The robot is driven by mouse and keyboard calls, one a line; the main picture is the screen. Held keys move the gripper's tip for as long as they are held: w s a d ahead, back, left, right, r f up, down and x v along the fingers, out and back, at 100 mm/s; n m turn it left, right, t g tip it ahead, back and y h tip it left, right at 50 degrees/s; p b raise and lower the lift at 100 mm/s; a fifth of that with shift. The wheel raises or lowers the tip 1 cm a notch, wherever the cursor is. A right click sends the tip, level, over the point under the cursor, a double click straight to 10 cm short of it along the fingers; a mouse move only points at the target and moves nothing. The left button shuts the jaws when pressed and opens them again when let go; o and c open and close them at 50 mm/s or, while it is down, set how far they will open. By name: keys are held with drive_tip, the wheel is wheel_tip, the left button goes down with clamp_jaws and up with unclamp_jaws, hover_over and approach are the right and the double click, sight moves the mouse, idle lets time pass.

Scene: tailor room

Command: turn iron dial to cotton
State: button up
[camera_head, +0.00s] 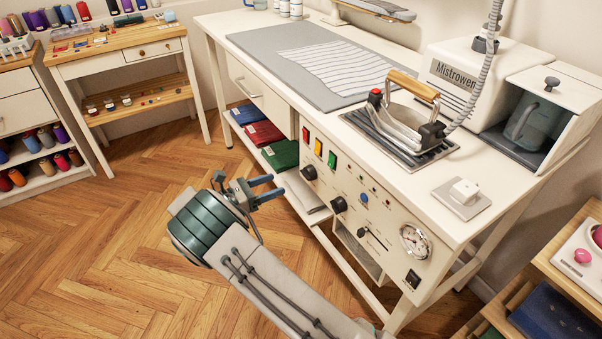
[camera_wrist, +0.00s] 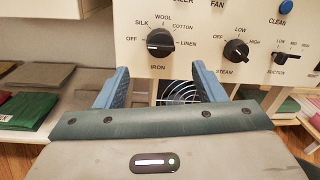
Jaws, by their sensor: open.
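The iron dial (camera_wrist: 160,43) is a black knob on the cream control panel, marked OFF, SILK, WOOL, COTTON and LINEN. Its white pointer line lies to the left, toward OFF; COTTON is at its upper right. In the head view the iron dial (camera_head: 309,172) is the leftmost knob on the bench front. My gripper (camera_head: 268,188) is open and empty in front of the panel, to the lower left of the dial. In the wrist view its two blue fingers (camera_wrist: 162,82) are spread below the dial, apart from it.
Folded cloths (camera_head: 281,154) lie on the shelf left of the panel. The iron (camera_head: 404,117) rests on the bench top. The wooden floor (camera_head: 130,240) at left is clear.

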sight(303, 174)
drive_tip(key=x, duration=0.9)
drive_tip(key=shift+w+d, duration=0.2)
drive_tip(key=shift+d, duration=0.15)
drive_tip(key=shift+c, duration=0.3)
drive_tip(key=c, duration=0.9)
